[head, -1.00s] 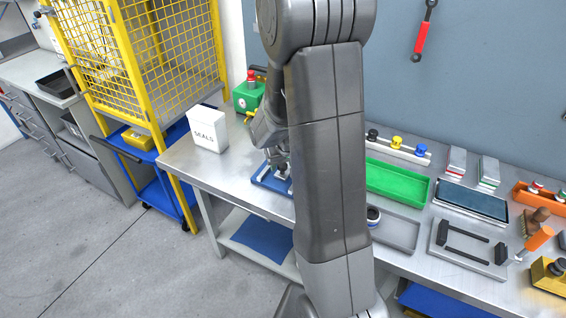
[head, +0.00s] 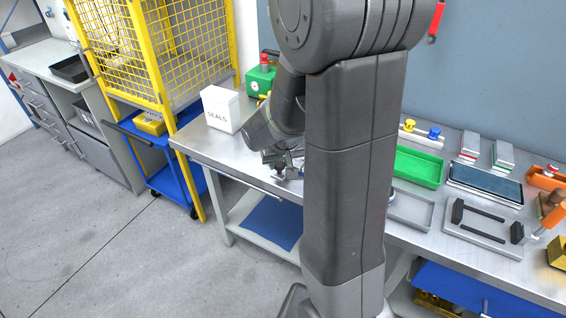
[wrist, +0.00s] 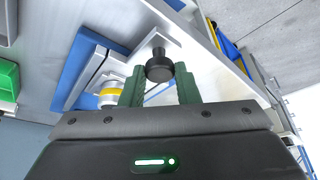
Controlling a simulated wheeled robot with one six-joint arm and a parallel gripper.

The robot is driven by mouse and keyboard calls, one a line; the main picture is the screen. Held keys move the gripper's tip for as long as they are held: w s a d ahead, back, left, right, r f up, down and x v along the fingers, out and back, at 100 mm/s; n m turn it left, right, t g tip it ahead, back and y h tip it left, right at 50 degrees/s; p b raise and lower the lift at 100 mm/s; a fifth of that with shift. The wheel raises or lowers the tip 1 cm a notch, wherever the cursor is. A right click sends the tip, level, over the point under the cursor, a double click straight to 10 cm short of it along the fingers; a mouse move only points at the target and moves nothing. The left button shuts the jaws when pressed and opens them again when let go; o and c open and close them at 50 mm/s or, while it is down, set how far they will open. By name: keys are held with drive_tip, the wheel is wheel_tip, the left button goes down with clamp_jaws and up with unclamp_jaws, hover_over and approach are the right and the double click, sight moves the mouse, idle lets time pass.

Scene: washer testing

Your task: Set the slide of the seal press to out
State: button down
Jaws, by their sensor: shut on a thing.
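The seal press shows in the wrist view as a blue base (wrist: 75,72) with a pale metal slide plate (wrist: 143,50) and a silver part with a yellow ring (wrist: 111,91). The plate reaches out past the blue base toward the bench's front edge. A black round knob (wrist: 159,67) stands at its outer end. My gripper (wrist: 159,84) is shut on the knob, one green finger on each side. In the head view my gripper (head: 280,170) is low over the bench near its front edge. My arm hides most of the press there.
A white SEALS box (head: 221,108) stands left on the bench (head: 205,150). A green unit with a red top (head: 261,78) is behind. A green tray (head: 418,167) and other fixtures fill the right side. A yellow cage (head: 150,50) stands left, with open floor in front.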

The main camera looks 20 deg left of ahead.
drive_tip(key=shift+s, duration=0.15)
drive_tip(key=c, duration=1.5)
unclamp_jaws()
drive_tip(key=o, duration=0.4)
drive_tip(key=shift+s, duration=0.2)
drive_tip(key=shift+w, duration=0.1)
drive_tip(key=shift+r, duration=0.25)
drive_tip(key=v, duration=1.3)
drive_tip(key=shift+r, duration=0.15)
